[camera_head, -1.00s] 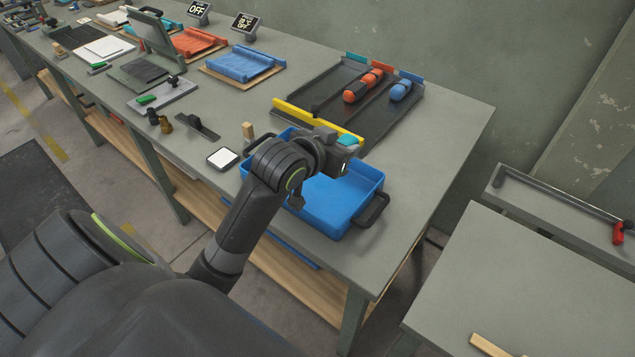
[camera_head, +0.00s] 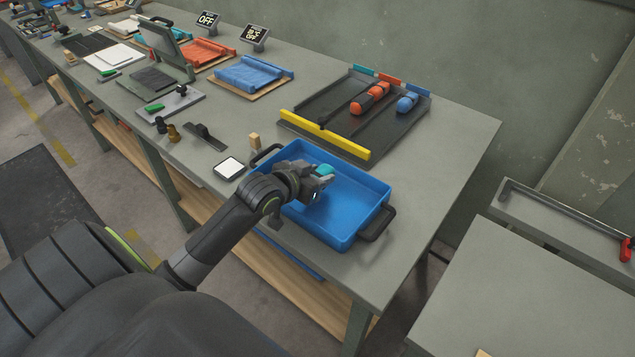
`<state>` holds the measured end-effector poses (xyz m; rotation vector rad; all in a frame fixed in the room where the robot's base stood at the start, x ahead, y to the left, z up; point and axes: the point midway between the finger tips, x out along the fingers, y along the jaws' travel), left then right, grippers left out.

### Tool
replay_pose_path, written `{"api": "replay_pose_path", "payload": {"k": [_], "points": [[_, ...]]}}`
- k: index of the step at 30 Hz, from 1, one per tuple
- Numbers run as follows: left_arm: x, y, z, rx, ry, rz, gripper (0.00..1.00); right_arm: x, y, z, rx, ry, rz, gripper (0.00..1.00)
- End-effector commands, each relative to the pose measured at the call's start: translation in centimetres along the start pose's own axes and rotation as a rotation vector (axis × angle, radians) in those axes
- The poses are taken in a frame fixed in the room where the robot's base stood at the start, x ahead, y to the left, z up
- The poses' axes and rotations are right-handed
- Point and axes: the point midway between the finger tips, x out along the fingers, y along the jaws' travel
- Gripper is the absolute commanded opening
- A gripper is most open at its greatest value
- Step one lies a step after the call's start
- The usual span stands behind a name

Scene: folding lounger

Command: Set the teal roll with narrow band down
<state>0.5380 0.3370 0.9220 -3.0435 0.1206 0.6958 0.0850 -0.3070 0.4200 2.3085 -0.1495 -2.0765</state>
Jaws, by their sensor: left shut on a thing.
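My left gripper (camera_head: 318,181) is over the blue tray (camera_head: 365,222), near its left part. It is shut on the teal roll (camera_head: 325,170), and only a small teal piece shows past the jaws. The narrow band on the roll is hidden by the gripper. I cannot tell whether the roll touches the tray floor. My right gripper is not in view.
A dark sorting rack (camera_head: 335,110) behind the tray has a yellow front bar (camera_head: 325,135), with orange rolls (camera_head: 369,98) and a blue roll (camera_head: 407,102) in its lanes. A white pad (camera_head: 229,168) lies left of the tray. The tray's right side is empty.

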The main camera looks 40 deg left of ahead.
Motion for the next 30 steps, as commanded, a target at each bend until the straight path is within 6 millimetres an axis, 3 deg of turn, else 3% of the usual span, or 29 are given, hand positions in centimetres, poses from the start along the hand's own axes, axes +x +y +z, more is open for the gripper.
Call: {"api": "replay_pose_path", "payload": {"k": [5,16,17,21,30], "points": [[1.0,0.0,2.1,-0.001,-0.001,0.0,0.13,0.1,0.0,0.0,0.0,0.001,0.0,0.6],[1.2,0.0,2.4,0.001,0.0,0.0,0.13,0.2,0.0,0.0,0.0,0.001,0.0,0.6],[1.2,0.0,2.5,0.0,-0.001,0.0,0.39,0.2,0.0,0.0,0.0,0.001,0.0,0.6],[1.2,0.0,2.4,0.001,-0.001,0.0,0.58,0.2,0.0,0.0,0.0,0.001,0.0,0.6],[1.1,0.0,2.3,0.001,0.0,0.0,0.6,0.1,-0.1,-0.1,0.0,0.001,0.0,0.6]]}}
